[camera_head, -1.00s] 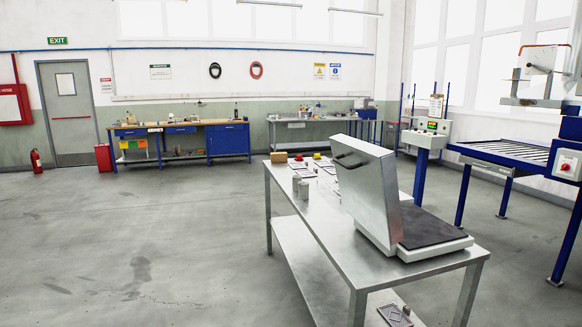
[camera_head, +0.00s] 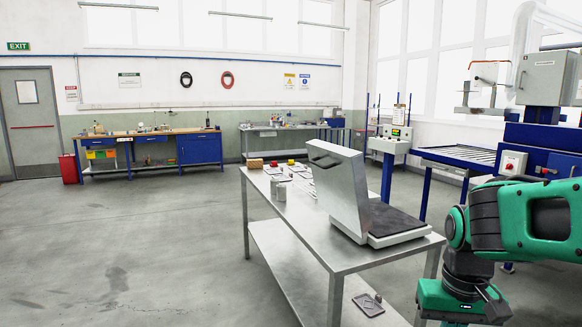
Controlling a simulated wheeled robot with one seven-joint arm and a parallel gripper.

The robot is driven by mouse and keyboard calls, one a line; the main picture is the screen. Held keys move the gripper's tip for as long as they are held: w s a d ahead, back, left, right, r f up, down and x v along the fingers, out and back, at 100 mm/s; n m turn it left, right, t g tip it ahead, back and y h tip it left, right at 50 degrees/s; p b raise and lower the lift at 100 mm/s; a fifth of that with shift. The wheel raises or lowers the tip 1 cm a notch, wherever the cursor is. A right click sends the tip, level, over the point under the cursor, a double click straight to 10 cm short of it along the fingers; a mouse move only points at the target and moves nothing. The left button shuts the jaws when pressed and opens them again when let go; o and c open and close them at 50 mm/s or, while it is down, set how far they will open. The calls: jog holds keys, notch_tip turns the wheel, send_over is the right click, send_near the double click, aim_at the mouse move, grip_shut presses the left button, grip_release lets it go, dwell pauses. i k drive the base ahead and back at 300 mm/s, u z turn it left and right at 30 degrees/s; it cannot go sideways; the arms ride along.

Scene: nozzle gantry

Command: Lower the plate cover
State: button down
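The plate cover (camera_head: 337,190) is a grey metal lid with a dark handle slot near its top edge. It stands raised, tilted slightly back, at the left side of a low white base with a dark flat plate (camera_head: 394,221). The unit sits on the near end of a steel table. My green and black arm comes in from the right edge, to the right of the table and apart from the cover. My gripper (camera_head: 492,308) shows only in part, low at the right; its fingers cannot be made out clearly.
The steel table (camera_head: 296,232) has small cans (camera_head: 281,190), trays and coloured items at its far end. A lower shelf holds a small grey part (camera_head: 368,304). A roller conveyor (camera_head: 459,156) and blue machine stand at the right. The floor to the left is clear.

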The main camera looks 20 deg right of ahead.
aim_at(340, 180)
jog(key=u, duration=0.1)
jog(key=i, duration=1)
jog(key=z, duration=0.05)
